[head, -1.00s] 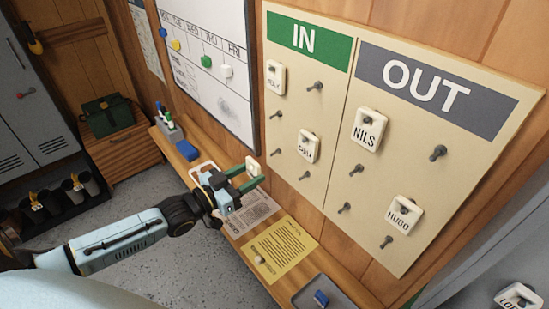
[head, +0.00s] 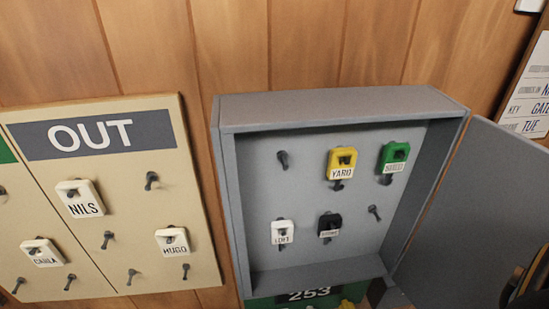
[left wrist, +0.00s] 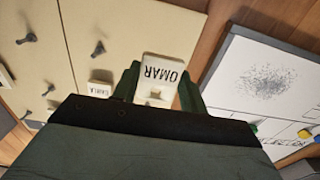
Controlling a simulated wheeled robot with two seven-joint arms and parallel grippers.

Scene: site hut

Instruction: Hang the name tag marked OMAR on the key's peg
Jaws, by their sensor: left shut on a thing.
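The white name tag marked OMAR (left wrist: 162,72) is between the two green fingers of my left gripper (left wrist: 160,85), its lettering upside down in the left wrist view. My left gripper is shut on it, in front of the tag board and apart from its pegs. The open grey key cabinet (head: 228,190) holds a yellow YARD key tag (head: 341,160), a green one (head: 394,155), a white LOFT one (head: 282,232) and a black one (head: 329,226). Its upper left peg (head: 283,160) and lower right peg (head: 374,213) are bare. My right gripper is not seen.
The IN/OUT board (head: 110,165) holds tags NILS (head: 80,200), HUGO (head: 173,241) and CARLA (head: 42,253), with bare pegs between. The cabinet door (head: 470,210) stands open to the right. A partly cut-off notice (head: 530,100) reads KEY, GATE and TUE.

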